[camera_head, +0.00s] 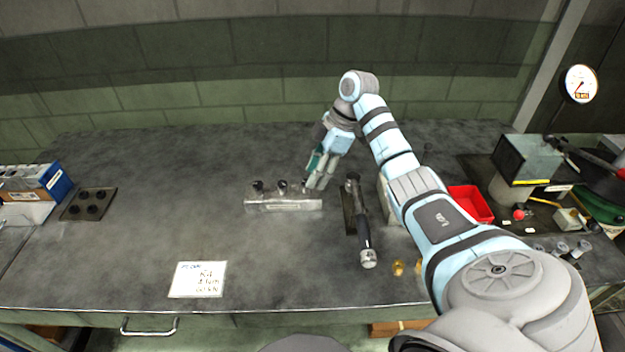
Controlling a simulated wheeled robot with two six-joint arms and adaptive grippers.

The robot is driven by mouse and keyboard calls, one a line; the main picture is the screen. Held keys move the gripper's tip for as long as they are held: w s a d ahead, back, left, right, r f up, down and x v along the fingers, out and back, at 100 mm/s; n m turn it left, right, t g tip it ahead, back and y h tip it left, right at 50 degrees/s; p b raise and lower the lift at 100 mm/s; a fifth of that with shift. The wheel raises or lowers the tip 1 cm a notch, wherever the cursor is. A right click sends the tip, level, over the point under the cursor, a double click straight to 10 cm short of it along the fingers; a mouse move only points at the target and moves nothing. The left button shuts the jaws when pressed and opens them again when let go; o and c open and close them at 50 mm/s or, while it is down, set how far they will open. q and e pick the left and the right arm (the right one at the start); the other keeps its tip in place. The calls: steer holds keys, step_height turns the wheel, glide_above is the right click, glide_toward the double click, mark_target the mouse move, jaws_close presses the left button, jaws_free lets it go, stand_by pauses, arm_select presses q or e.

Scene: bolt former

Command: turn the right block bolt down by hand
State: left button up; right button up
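A clear or pale metal block (284,205) lies on the dark grey bench, with a row of dark-headed bolts along its back edge. The left bolt (257,186) and the middle bolt (282,187) show plainly. The right block bolt (304,186) is at the block's right end, close beside my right gripper and partly hard to make out. My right gripper (317,174) points down at that end, its fingers near the bolt. I cannot tell whether they touch it, or how far apart they are. My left gripper is out of view.
A torque wrench (362,220) lies just right of the block. A red tray (470,203) and a press-like machine (529,160) stand farther right. A handwritten card (198,279) lies front left, and a dark plate with knobs (88,204) far left. The bench left of the block is clear.

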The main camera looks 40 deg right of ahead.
mark_target(305, 180)
steer(key=shift+w+a+f, duration=0.15)
steer(key=shift+w+f, duration=0.4)
steer(key=shift+f, duration=0.1)
steer(key=shift+w+a+f, duration=0.15)
steer(key=shift+w+f, duration=0.4)
steer(key=shift+f, duration=0.05)
steer(key=shift+s+r, duration=0.1)
steer(key=shift+s, duration=0.1)
steer(key=shift+s+r, duration=0.1)
steer(key=shift+s, duration=0.1)
steer(key=shift+c, duration=0.6)
steer(key=shift+s+r, duration=0.1)
steer(key=shift+s, duration=0.05)
steer(key=c, duration=0.6)
jaws_close()
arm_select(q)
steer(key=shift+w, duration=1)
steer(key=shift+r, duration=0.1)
